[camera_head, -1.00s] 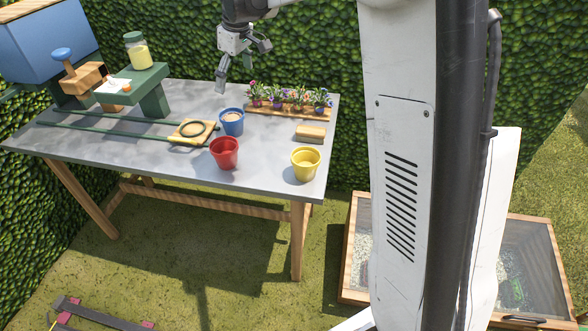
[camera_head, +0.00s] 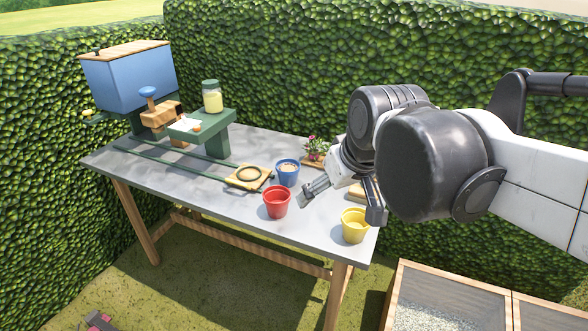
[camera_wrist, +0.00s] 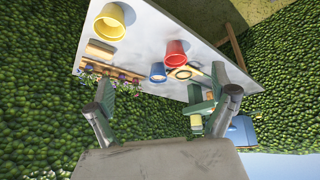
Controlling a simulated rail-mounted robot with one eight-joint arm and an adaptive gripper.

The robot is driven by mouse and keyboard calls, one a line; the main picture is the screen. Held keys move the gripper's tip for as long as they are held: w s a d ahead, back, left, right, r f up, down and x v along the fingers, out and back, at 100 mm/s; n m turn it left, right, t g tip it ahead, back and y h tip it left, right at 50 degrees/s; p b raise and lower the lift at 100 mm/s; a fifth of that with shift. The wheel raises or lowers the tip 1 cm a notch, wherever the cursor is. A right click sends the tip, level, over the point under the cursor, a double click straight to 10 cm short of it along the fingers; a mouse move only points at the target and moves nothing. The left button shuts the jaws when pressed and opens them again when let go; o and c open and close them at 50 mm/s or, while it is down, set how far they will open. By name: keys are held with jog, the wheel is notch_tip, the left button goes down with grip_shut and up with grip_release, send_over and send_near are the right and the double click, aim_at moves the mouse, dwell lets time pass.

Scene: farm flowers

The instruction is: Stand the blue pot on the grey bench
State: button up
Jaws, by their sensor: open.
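The blue pot (camera_head: 287,172) stands upright on the grey bench (camera_head: 215,193), with pale contents at its top, behind the red pot and beside a wooden square with a dark ring. The blue pot also shows in the wrist view (camera_wrist: 158,72). My gripper (camera_head: 342,203) is open and empty, above the right part of the bench, to the right of the blue pot and apart from it. Its two fingers show at the left and right in the wrist view (camera_wrist: 165,108). My arm hides part of the bench's right end.
A red pot (camera_head: 277,202) and a yellow pot (camera_head: 354,225) stand near the bench's front edge. A flower row (camera_head: 314,149) is partly hidden behind my gripper. A green stand (camera_head: 218,122) bears a jar (camera_head: 212,97). A hedge (camera_head: 300,70) closes the back.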

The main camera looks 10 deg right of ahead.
jog(key=s+f+m+t, duration=0.1)
jog(key=s+f, duration=0.4)
jog(key=s, duration=0.2)
jog(key=shift+s+m, duration=0.3)
jog(key=shift+s, duration=0.1)
